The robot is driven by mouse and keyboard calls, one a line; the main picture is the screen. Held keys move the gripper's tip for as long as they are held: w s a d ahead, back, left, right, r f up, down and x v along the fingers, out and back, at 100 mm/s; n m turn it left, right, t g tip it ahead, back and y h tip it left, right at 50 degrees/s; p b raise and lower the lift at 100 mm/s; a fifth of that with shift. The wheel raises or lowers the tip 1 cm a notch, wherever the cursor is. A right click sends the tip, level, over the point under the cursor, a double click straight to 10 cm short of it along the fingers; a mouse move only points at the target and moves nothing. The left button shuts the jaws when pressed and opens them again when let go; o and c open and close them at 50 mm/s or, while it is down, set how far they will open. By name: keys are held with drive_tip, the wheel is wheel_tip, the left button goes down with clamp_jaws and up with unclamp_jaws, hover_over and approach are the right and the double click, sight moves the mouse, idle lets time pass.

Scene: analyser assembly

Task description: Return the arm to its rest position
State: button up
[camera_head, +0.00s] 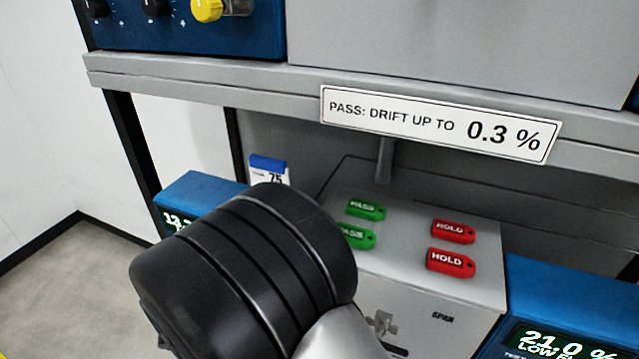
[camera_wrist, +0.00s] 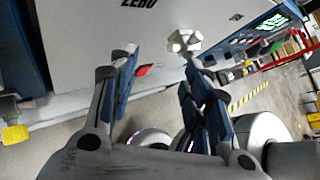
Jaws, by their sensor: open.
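My gripper (camera_wrist: 160,68) shows in the wrist view with its two fingers apart and nothing held between them. A silver knob (camera_wrist: 185,41) on a grey panel lies close to the right fingertip; I cannot tell whether they touch. In the head view, a black joint of my arm (camera_head: 245,270) fills the lower left and middle and hides part of the bench. The gripper itself is not visible there.
A grey box (camera_head: 415,285) carries green PASS tags (camera_head: 366,210) and red HOLD tags (camera_head: 451,262). Blue display units stand left (camera_head: 195,193) and right (camera_head: 545,290). A shelf edge with a drift sign (camera_head: 440,122) overhangs them. Open floor (camera_head: 60,265) lies at left.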

drive_tip(key=s+d+r+m+y, duration=0.5)
drive_tip(key=s+d+r+m, duration=0.1)
drive_tip(key=m, duration=0.7)
drive_tip(key=s+d+r+m+y, duration=0.6)
drive_tip(key=s+d+r+m, duration=0.1)
drive_tip(key=m, duration=0.7)
drive_tip(key=shift+s+d+r, duration=0.3)
drive_tip(key=shift+d+r, duration=0.1)
